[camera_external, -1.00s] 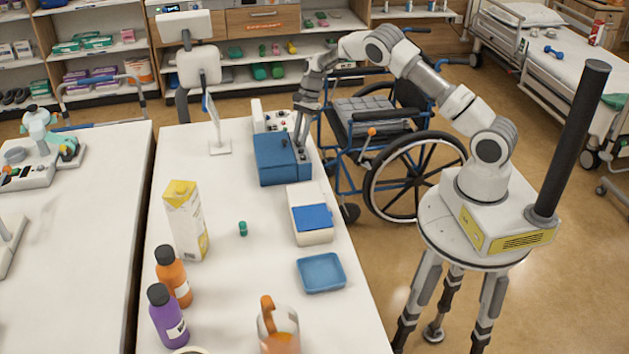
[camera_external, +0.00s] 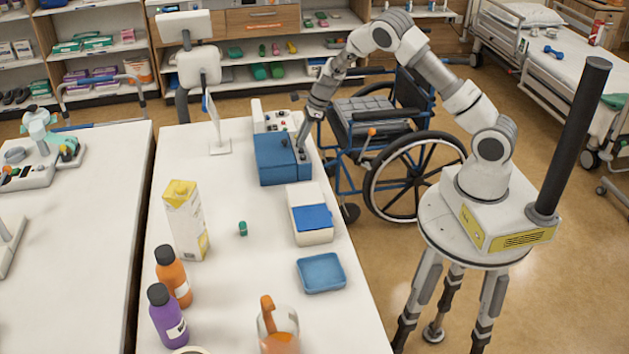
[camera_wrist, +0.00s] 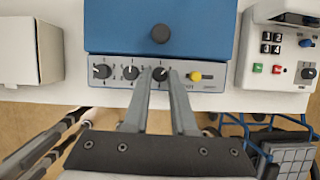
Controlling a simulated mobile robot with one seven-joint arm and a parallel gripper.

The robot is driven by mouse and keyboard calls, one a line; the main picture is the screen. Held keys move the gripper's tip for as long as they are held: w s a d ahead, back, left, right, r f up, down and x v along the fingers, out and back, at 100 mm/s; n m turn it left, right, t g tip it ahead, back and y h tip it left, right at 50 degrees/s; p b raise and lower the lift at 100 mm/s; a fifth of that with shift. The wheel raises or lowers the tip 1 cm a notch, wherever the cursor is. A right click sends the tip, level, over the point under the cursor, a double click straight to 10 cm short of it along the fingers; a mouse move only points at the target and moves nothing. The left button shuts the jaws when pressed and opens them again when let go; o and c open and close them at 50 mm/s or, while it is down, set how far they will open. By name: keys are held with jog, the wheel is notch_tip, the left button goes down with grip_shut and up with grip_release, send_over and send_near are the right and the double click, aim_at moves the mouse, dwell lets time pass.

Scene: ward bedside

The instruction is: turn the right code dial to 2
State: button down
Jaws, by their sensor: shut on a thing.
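The blue box (camera_external: 280,160) stands on the white table, and the wrist view shows its grey front panel. On it are a left dial (camera_wrist: 102,71), a middle dial (camera_wrist: 131,72) and the right code dial (camera_wrist: 160,73), all dark round knobs. A yellow button (camera_wrist: 196,76) sits right of them. My gripper (camera_wrist: 162,76) is shut on the right code dial, one finger on each side of it. The fingers hide part of the scale, and I cannot read the dial's number. In the external view my gripper (camera_external: 302,148) reaches down to the box's right side.
A white panel with buttons (camera_wrist: 277,50) stands beside the blue box. A white box with a blue lid (camera_external: 311,216), a blue tray (camera_external: 321,273), a small green item (camera_external: 243,228) and a carton (camera_external: 186,220) are on the table. A wheelchair (camera_external: 400,150) stands close behind my arm.

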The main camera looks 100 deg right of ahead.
jog(key=shift+a+m+h+p, duration=0.1)
jog(key=shift+m+h+p, duration=0.3)
jog(key=shift+m, duration=0.7)
jog(key=c, duration=1)
grip_release()
jog(key=shift+r, duration=0.1)
jog(key=p+v, duration=0.1)
jog(key=v, duration=1.6)
jog(key=shift+a, duration=0.2)
jog(key=shift+r, duration=0.1)
